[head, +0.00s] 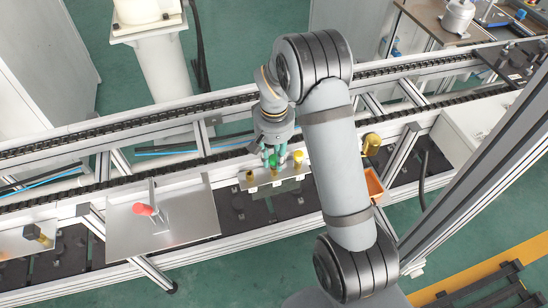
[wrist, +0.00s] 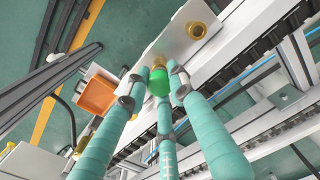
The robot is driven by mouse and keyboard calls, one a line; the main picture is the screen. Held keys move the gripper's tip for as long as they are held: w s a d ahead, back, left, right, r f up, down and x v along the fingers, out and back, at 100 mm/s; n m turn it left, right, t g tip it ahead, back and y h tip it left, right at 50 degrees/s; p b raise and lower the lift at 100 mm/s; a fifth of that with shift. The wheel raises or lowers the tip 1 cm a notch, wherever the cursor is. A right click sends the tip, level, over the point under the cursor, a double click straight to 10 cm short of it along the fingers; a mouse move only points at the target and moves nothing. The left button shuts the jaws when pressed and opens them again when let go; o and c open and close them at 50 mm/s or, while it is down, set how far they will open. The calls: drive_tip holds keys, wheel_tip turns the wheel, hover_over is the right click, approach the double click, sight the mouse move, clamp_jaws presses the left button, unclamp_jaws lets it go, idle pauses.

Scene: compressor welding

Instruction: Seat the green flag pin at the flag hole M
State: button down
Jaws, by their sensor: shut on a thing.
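The green flag pin (wrist: 159,82) shows in the wrist view between the teal fingers of my gripper (wrist: 160,88), which are closed around it. In the head view my gripper (head: 274,160) is over the white fixture plate (head: 285,187) at the centre of the line. A brass fitting (wrist: 156,62) shows just beyond the green pin in the wrist view. The fingers hide much of the pin, and I cannot tell whether its lower end touches the fitting. I cannot make out a mark M on any hole.
Brass fittings stand to the left (head: 250,176) and right (head: 298,158) of my gripper. An orange bin (head: 374,184) and a gold cylinder (head: 371,144) are further right. A metal plate (head: 190,222) with a red-topped piece (head: 144,209) lies left, mostly bare.

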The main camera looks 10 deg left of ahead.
drive_tip(key=shift+f+b, duration=0.35)
drive_tip(key=shift+f, duration=0.15)
drive_tip(key=c, duration=1.4)
unclamp_jaws()
drive_tip(key=shift+c, duration=0.2)
drive_tip(key=shift+o, duration=0.2)
drive_tip(key=shift+r, duration=0.15)
wheel_tip(320, 180, up, 12)
